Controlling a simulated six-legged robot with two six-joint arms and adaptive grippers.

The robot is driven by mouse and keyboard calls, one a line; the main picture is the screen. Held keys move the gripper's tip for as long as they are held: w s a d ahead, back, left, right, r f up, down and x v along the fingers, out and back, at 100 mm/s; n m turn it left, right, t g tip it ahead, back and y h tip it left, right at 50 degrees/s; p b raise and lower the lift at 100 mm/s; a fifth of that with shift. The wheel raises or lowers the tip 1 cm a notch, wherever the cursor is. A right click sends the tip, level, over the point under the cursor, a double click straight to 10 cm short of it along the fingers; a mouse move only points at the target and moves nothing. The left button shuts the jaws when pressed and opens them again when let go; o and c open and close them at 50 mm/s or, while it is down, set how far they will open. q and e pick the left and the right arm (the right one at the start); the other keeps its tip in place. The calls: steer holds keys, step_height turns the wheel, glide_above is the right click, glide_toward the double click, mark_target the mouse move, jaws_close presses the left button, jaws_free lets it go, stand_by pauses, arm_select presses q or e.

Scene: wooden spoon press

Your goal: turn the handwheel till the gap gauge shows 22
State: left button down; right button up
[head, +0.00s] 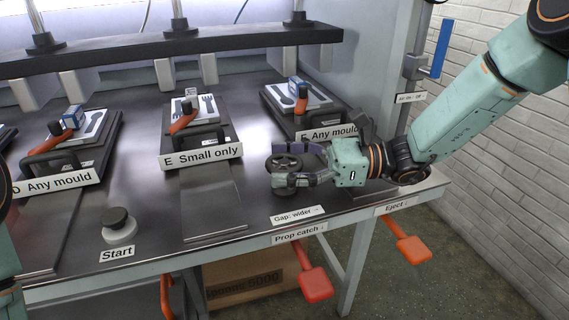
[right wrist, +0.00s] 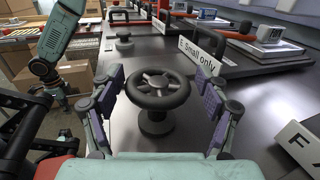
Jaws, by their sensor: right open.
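The handwheel (head: 287,164) is a dark spoked wheel on a short post at the front right of the metal bench. It fills the middle of the right wrist view (right wrist: 158,90). My right gripper (head: 292,163) is open, with one finger on each side of the wheel. In the right wrist view its purple-padded fingers (right wrist: 160,98) stand beside the rim, and I cannot tell if they touch it. A "Gap: wider" label (head: 298,215) with an arrow is on the front edge. I see no readable gap gauge.
Mould stations with orange handles stand behind, including "E Small only" (head: 202,156). A Start button (head: 118,225) is to the left. The orange Prop catch pedal (head: 315,284) and Eject pedal (head: 413,249) hang below the front edge.

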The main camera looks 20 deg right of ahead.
steer(key=shift+a, duration=0.15)
steer(key=shift+s+r, duration=0.1)
steer(key=shift+c, duration=0.5)
steer(key=shift+c, duration=1.3)
steer(key=c, duration=0.6)
steer(key=shift+c, duration=0.2)
